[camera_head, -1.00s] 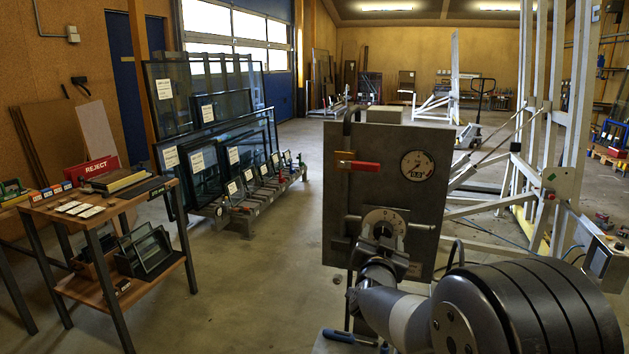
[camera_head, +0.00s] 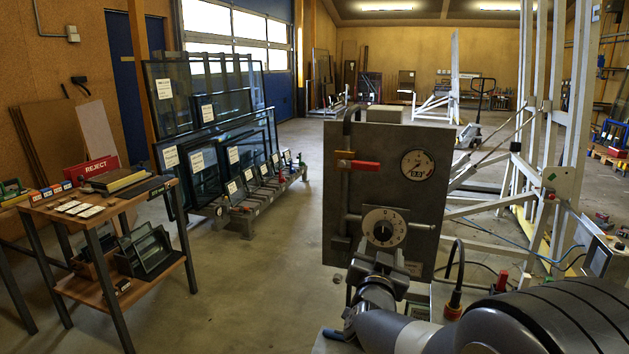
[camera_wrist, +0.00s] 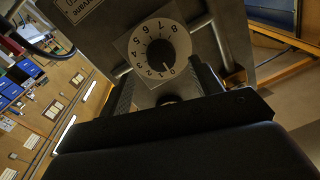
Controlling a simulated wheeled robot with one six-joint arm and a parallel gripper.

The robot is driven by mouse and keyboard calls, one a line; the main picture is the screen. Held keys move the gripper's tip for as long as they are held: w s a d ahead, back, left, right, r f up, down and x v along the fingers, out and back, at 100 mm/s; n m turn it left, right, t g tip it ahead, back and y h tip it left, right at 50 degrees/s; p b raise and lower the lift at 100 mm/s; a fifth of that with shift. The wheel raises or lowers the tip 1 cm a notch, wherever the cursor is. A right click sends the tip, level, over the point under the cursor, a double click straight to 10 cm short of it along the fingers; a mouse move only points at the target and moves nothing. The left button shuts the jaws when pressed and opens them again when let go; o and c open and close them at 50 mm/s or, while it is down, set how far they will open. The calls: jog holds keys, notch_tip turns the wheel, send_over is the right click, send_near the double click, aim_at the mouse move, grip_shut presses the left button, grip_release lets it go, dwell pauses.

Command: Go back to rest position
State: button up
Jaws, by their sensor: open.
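A grey metal panel (camera_head: 345,205) stands in front of me, with a white dial with a black knob (camera_head: 383,229) on its face. In the head view my gripper (camera_head: 376,268) is just below the dial in the picture, at the end of my arm. In the wrist view the numbered dial (camera_wrist: 152,55) faces the camera, beyond the open fingers of my gripper (camera_wrist: 165,85). The gap between the fingers looks empty, and the dial appears apart from them. The fingertips are too small to make out in the head view.
The panel also carries a red-handled valve (camera_head: 365,165) and a round gauge (camera_head: 417,165). A wooden-topped table (camera_head: 130,195) stands at left, a rack of glass panes (camera_head: 215,140) behind it. A white frame (camera_head: 530,150) rises at right. The floor between rack and panel is clear.

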aim_at(382, 237)
jog(key=x, duration=0.5)
jog(key=shift+w, duration=0.25)
jog(key=shift+w+f+m, duration=0.15)
jog(key=shift+m, duration=0.15)
jog(key=shift+m+b, duration=0.7)
jog(key=shift+m, duration=0.3)
jog(key=m+b, duration=0.1)
jog(key=m, duration=0.3)
jog(key=shift+a+b, duration=0.1)
jog(key=shift+b, duration=0.2)
jog(key=m, duration=0.3)
jog(key=m+h+b, duration=0.1)
jog(key=m, duration=0.2)
jog(key=shift+a+r+b, duration=0.1)
jog(key=shift+r+b, duration=0.1)
jog(key=shift+b, duration=0.1)
jog(key=m, duration=0.6)
jog(key=shift+r+m+h, duration=0.15)
jog(key=shift+m+h, duration=0.15)
jog(key=m, duration=0.6)
jog(key=shift+r+g, duration=0.15)
jog(key=shift+g, duration=0.15)
